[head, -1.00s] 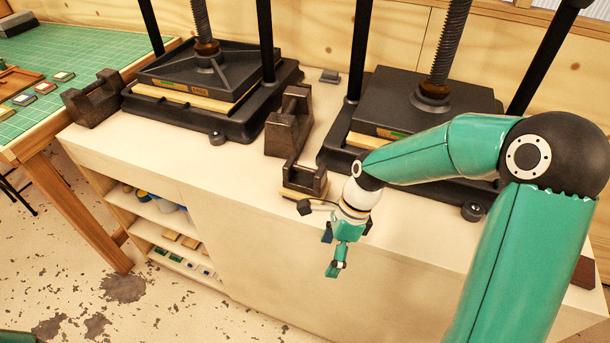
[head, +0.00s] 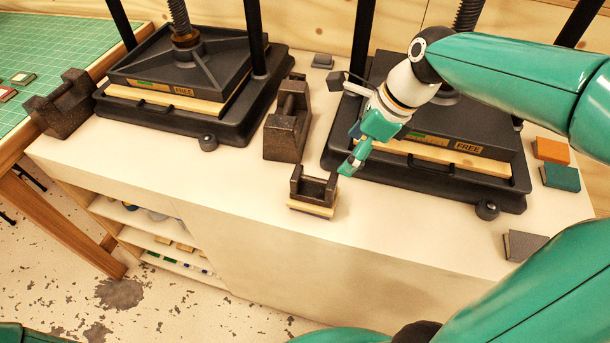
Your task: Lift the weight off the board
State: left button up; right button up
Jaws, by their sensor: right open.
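A small dark iron weight (head: 314,184) with a handle bar between two raised ends sits upright on a thin pale board (head: 311,210) near the front of the bench top. My right gripper (head: 352,158) is open and empty. It is just above and to the right of the weight in the picture, and its lower fingertip appears near the weight's right end. I cannot tell whether it touches. My left gripper is not in view.
A larger iron weight (head: 287,127) stands behind the small one, and another (head: 61,104) at the left. Two black presses (head: 185,75) (head: 440,135) stand at the back. Coloured blocks (head: 551,150) lie at the right. The bench top (head: 210,180) is clear in front.

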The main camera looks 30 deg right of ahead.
aim_at(319, 183)
jog(key=x, duration=1)
jog(key=shift+a+f, duration=0.15)
jog(key=shift+f, duration=0.2)
jog(key=shift+w+p+x, duration=0.15)
jog(key=shift+p+x, duration=0.1)
jog(key=shift+x, duration=1.15)
jog(key=shift+w+p+x, duration=0.1)
jog(key=shift+p+x, duration=0.1)
jog(key=shift+x, duration=1.15)
jog(key=shift+r, duration=0.15)
grip_shut()
jog(key=shift+w+r, duration=0.1)
jog(key=shift+r, duration=0.05)
